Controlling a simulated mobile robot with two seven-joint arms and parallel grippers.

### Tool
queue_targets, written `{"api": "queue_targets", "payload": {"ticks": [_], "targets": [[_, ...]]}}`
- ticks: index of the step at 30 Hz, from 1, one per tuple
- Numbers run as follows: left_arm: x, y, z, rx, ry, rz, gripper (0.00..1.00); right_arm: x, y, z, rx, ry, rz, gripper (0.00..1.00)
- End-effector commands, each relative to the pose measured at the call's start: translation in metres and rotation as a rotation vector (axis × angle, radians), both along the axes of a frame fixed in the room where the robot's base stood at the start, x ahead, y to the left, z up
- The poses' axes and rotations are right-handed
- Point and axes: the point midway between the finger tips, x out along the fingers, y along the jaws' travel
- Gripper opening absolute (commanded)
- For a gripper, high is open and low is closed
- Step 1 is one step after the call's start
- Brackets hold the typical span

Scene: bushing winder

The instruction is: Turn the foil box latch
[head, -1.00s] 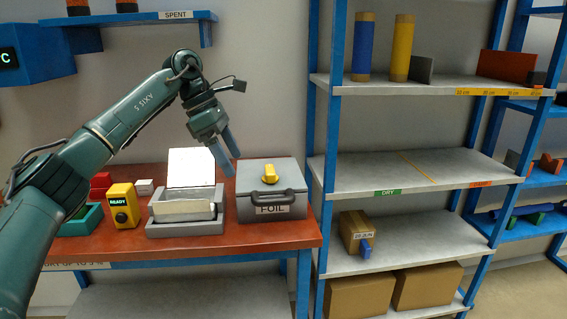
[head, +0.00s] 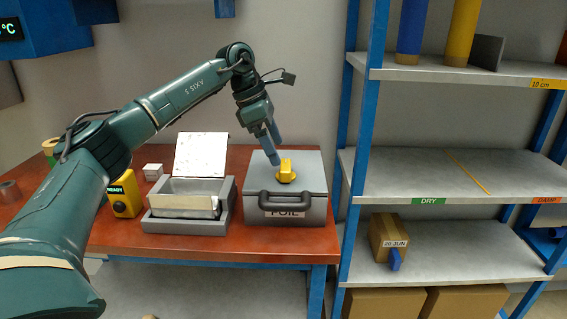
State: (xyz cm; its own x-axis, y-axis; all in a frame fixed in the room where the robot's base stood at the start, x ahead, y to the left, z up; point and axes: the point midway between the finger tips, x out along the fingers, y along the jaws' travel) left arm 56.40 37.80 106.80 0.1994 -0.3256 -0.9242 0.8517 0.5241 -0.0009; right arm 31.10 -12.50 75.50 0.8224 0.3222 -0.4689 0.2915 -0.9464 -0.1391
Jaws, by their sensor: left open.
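The grey foil box (head: 312,196) stands closed on the red-brown bench, with a dark handle and a FOIL label on its front. Its yellow latch knob (head: 287,171) sits on top of the lid. My left gripper (head: 275,158) is open, its blue-grey fingers pointing down just behind and left of the latch in the picture. I cannot tell whether a finger touches the latch. My right gripper is not in view.
A grey tray with an open white-lidded container (head: 183,204) stands left of the foil box. A yellow READY unit (head: 124,196) is farther left. A blue-framed shelf rack (head: 361,150) rises close to the right.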

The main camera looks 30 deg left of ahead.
Motion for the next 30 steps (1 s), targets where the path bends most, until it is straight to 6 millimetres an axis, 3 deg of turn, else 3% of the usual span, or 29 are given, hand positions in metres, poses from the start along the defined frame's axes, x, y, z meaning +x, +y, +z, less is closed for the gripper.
{"api": "queue_targets", "payload": {"ticks": [3, 9, 21, 30], "targets": [[0.004, -0.008, -0.022, 0.0, 0.003, -0.002, 0.85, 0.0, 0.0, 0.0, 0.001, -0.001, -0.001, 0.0], [0.009, -0.015, -0.043, 0.0, 0.001, 0.0, 0.85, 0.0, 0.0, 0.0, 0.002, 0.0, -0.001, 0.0], [0.011, -0.018, -0.049, -0.001, -0.001, -0.001, 0.85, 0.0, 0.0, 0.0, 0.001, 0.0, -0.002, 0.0], [0.011, -0.018, -0.049, -0.001, -0.001, -0.001, 0.6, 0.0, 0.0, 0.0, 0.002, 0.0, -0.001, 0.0]]}}
